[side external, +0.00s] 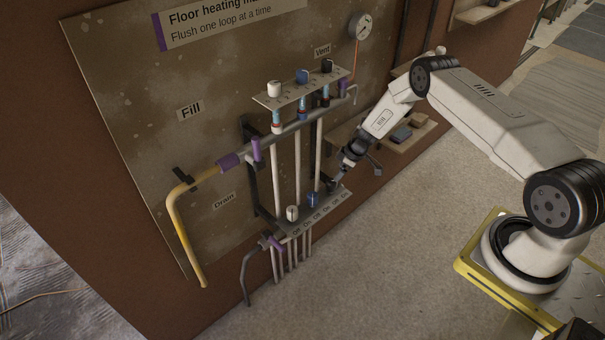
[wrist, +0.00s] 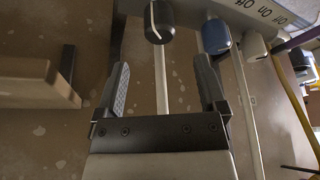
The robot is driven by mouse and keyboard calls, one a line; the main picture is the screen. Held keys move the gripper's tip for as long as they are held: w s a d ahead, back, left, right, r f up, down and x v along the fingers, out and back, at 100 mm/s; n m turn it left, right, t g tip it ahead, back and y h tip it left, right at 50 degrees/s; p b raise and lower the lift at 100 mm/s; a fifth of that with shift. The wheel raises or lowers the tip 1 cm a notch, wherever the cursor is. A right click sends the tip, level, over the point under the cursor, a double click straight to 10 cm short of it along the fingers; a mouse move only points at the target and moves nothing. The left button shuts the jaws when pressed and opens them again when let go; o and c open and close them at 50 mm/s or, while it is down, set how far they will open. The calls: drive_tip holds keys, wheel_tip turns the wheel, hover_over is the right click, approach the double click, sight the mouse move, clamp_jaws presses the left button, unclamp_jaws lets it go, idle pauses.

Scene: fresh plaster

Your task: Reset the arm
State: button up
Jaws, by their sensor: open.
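My gripper (side external: 343,177) is at the right end of the lower manifold bar (side external: 303,221) in the side view. In the wrist view my gripper (wrist: 160,75) is open, its two dark fingers well apart. A black knob (wrist: 159,22) lies ahead, between the lines of the fingertips, with a pale pipe running back between the fingers. I see no contact with the knob. A blue knob (wrist: 215,36) and a white knob (wrist: 253,45) are to its right. The same blue knob (side external: 313,199) and white knob (side external: 292,213) show in the side view.
An upper row has white (side external: 274,89), blue (side external: 302,76) and black (side external: 328,66) knobs. Purple levers (side external: 256,149), (side external: 277,243), a yellow pipe (side external: 180,225) and a gauge (side external: 360,26) are on the board. A small shelf (side external: 375,145) is close behind my wrist. The floor in front is clear.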

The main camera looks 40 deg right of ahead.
drive_tip(key=shift+r, duration=0.1)
idle(0.3)
drive_tip(key=a+r+m+t+h, duration=0.15)
drive_tip(key=a+r, duration=0.25)
drive_tip(key=r, duration=0.7)
drive_tip(key=a+r+m+t+h, duration=0.1)
drive_tip(key=a+r+m+h, duration=0.15)
drive_tip(key=r, duration=0.85)
drive_tip(key=s+a+r+g, duration=0.1)
drive_tip(key=s+a+r, duration=0.2)
drive_tip(key=s, duration=0.5)
drive_tip(key=s+a+r+m+g+y, duration=0.1)
drive_tip(key=s+a+r, duration=0.2)
drive_tip(key=s+a, duration=0.2)
drive_tip(key=s+a+r+g, duration=0.2)
drive_tip(key=s+a+r, duration=0.1)
drive_tip(key=s, duration=0.8)
drive_tip(key=shift+s+a+r+m+y, duration=0.15)
drive_tip(key=shift+a+m+y, duration=0.15)
drive_tip(key=shift+a+y, duration=0.15)
